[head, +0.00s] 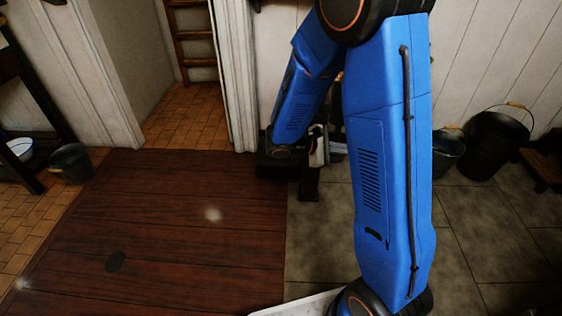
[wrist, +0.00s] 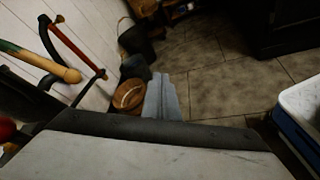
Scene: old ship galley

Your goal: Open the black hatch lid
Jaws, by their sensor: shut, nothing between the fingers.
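My gripper (wrist: 161,80) shows in the wrist view as two grey fingers close together, shut and empty. In the head view my arm reaches toward the back wall, and the gripper's end there is small and partly hidden behind the arm. I cannot clearly make out a black hatch lid in either view.
Black buckets (head: 492,143) stand along the wall at right. Stone floor at right is mostly clear.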

